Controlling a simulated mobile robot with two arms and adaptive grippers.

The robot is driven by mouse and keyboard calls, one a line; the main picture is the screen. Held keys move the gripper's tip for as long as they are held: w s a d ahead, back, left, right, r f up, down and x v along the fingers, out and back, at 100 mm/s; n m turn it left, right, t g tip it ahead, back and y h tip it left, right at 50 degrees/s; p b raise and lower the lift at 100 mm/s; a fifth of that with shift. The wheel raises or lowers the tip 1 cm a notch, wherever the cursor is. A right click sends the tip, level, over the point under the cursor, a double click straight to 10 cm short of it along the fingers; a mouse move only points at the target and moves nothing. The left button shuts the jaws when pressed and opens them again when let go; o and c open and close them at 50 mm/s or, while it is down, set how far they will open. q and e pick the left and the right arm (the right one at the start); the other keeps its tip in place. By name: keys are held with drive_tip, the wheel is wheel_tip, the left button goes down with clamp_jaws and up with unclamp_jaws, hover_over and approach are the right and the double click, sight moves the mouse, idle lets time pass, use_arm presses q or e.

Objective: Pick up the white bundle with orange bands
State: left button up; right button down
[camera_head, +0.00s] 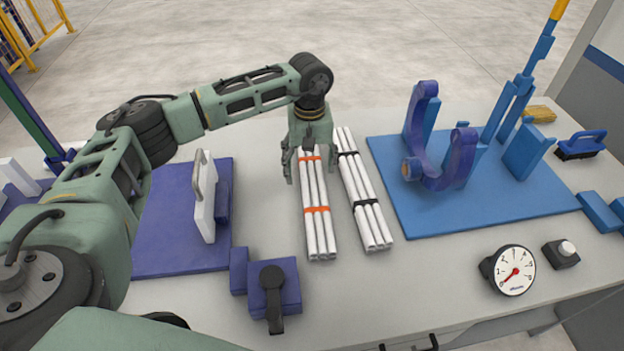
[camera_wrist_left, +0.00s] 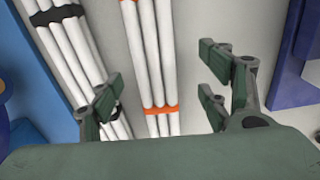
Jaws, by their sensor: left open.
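The white bundle with orange bands (camera_head: 317,218) lies on the grey table in the head view, lengthwise away from me. My left gripper (camera_head: 308,165) is over its far end and hides part of it. In the left wrist view the bundle (camera_wrist_left: 155,60) runs between the open fingers of the left gripper (camera_wrist_left: 160,95), with nothing held. An orange band (camera_wrist_left: 161,110) shows between the fingers. A white bundle with black bands (camera_head: 364,195) lies close beside it on the right; it also shows in the left wrist view (camera_wrist_left: 75,50). My right gripper is not in view.
A purple board (camera_head: 180,240) with a handled white panel (camera_head: 204,195) stands to the left. A blue board (camera_head: 480,205) with upright parts is on the right. A purple block with a black lever (camera_head: 274,290) and a dial gauge (camera_head: 508,270) are near the front.

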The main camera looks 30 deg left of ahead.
sight(314, 181)
use_arm(q)
drive_tip(key=shift+s+d+f, duration=0.15)
drive_tip(key=shift+f, duration=0.25)
drive_tip(key=f, duration=0.1)
drive_tip(key=f+p, duration=0.1)
drive_tip(key=f, duration=0.1)
drive_tip(key=f+p, duration=0.1)
drive_tip(key=shift+d+f, duration=0.25)
drive_tip(key=shift+d, duration=0.1)
drive_tip(key=shift+f, duration=0.25)
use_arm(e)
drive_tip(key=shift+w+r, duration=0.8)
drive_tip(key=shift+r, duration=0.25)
use_arm(q)
drive_tip(key=shift+c, duration=0.6)
drive_tip(key=c, duration=0.7)
drive_tip(key=shift+w+r, duration=0.1)
drive_tip(key=shift+w, duration=0.1)
drive_tip(key=c, duration=0.7)
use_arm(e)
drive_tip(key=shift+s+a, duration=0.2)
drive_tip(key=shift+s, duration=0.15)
